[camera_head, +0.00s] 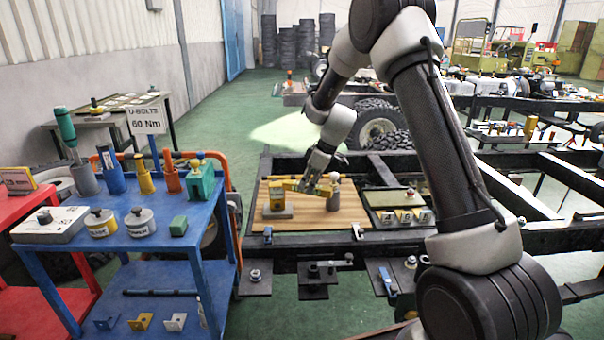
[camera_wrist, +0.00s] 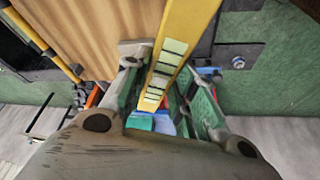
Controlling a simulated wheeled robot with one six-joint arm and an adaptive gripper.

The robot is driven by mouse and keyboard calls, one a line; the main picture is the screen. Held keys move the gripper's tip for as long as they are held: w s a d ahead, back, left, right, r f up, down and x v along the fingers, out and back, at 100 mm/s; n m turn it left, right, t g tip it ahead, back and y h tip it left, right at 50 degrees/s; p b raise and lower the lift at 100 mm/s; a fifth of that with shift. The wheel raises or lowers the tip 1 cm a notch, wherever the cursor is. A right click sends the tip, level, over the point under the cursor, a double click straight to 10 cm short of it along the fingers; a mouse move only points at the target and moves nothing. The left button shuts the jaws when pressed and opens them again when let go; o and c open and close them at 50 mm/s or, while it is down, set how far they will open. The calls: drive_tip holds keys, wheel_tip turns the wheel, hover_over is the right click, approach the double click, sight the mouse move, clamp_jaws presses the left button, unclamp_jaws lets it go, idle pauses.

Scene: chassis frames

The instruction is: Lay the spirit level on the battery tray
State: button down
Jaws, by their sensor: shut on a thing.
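The spirit level is a yellow bar (camera_wrist: 184,22) with a row of pale green-white segments, held lengthwise between the fingers of my gripper (camera_wrist: 165,65) in the wrist view. In the head view my gripper (camera_head: 322,186) is shut on the yellow level (camera_head: 300,186), above a flat wooden surface (camera_head: 338,212) set in the black chassis frame. The level looks raised above the wood; the exact gap is unclear. A dark tray (camera_head: 385,198) lies just right of the wood. I cannot tell which of these surfaces is the battery tray.
A grey block with a yellow top (camera_head: 278,206) stands on the wood's left part, close to the level. A small grey peg-like object (camera_head: 333,195) stands near my gripper. White-and-yellow blocks (camera_head: 405,215) sit right of the wood. A blue cart (camera_head: 130,235) with tools stands left.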

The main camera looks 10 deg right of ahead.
drive_tip(key=s+d+f+m+h, duration=0.2)
drive_tip(key=s+d+f+m, duration=0.1)
drive_tip(key=s, duration=0.5)
drive_tip(key=s+d+f+m+t+h, duration=0.1)
drive_tip(key=s+d+f+m+h, duration=0.1)
drive_tip(key=s+f+m, duration=0.4)
drive_tip(key=shift+s+d+f+m+t, duration=0.25)
drive_tip(key=shift+s+d+m, duration=0.45)
drive_tip(key=shift+s+m, duration=0.45)
